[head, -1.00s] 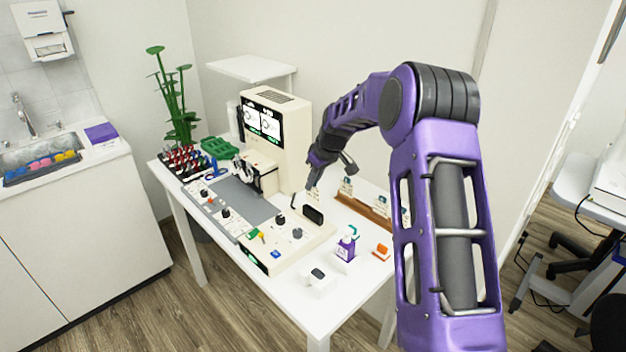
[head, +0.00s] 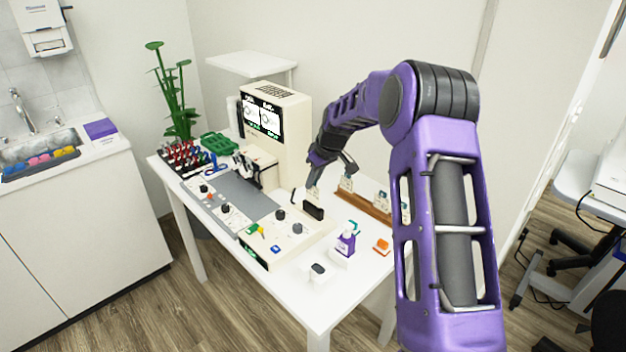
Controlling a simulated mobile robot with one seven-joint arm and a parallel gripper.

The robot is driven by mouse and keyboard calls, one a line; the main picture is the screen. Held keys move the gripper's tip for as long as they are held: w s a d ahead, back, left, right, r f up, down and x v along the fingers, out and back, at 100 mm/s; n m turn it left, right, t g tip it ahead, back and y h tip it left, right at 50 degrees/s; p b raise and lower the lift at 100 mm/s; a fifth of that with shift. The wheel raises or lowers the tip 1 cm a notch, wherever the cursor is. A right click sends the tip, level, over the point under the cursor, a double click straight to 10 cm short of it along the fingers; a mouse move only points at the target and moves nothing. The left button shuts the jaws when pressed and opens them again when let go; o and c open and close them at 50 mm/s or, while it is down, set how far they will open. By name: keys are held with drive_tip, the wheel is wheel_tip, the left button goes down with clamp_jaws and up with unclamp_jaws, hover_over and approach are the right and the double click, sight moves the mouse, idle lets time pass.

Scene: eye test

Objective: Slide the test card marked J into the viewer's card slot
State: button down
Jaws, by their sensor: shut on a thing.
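My gripper (head: 316,180) is at the end of the purple arm, low over the back right of the white table. It is shut on a small pale card (head: 313,193), which hangs below the fingers. Its letter is too small to read. The card is just above and behind a black block (head: 314,212) on the cream console; I cannot tell if they touch. The viewer (head: 291,122) is a cream box with a lit two-panel screen, left of my gripper. I cannot make out its card slot. Other cards (head: 346,184) stand in a wooden rack (head: 352,203) to the right.
The cream console (head: 288,238) with knobs fills the table's front middle. A purple-labelled bottle (head: 346,243), an orange block (head: 382,246) and a white block with a dark top (head: 318,272) stand at the right. A green tray (head: 219,145) and a plant (head: 176,95) are behind left.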

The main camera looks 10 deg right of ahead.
drive_tip(key=shift+f+b, duration=1.3)
drive_tip(key=shift+f, duration=0.8)
drive_tip(key=c, duration=0.9)
unclamp_jaws()
drive_tip(key=p+v, duration=0.1)
drive_tip(key=v, duration=1.6)
drive_tip(key=shift+s+d+r, duration=0.1)
drive_tip(key=shift+s+r, duration=0.1)
